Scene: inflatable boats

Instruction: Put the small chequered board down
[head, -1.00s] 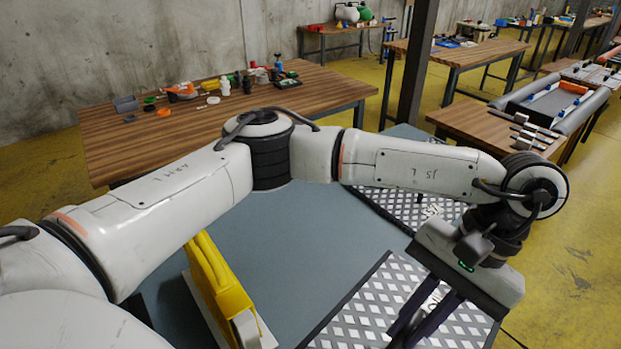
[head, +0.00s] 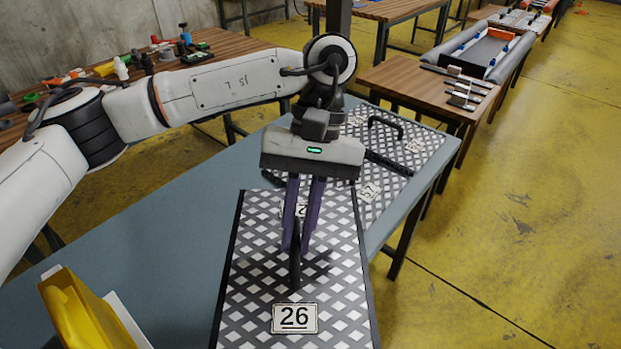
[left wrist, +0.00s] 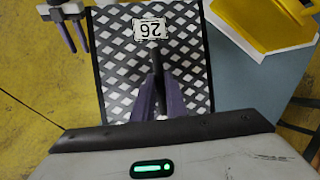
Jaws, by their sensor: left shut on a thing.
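The chequered board numbered 26 (head: 255,275) is dark and light with a black handle (head: 295,265) on top. My left gripper (head: 300,240), with purple fingers, is shut on that handle above the middle of the board. The board looks roughly level over the blue-grey table (head: 185,225), along its right edge; I cannot tell whether it touches the top. The board also shows in the left wrist view (left wrist: 112,75), beside yellow floor. My right gripper (left wrist: 78,48) appears there at the top left, its fingers apart and empty.
Another chequered plate (head: 425,150) with a black handle lies farther back on the table, partly hidden by my gripper. A yellow object (head: 80,315) with a white part stands at the lower left. The table is bare between it and the arm. A wooden table (head: 400,80) holds tools behind.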

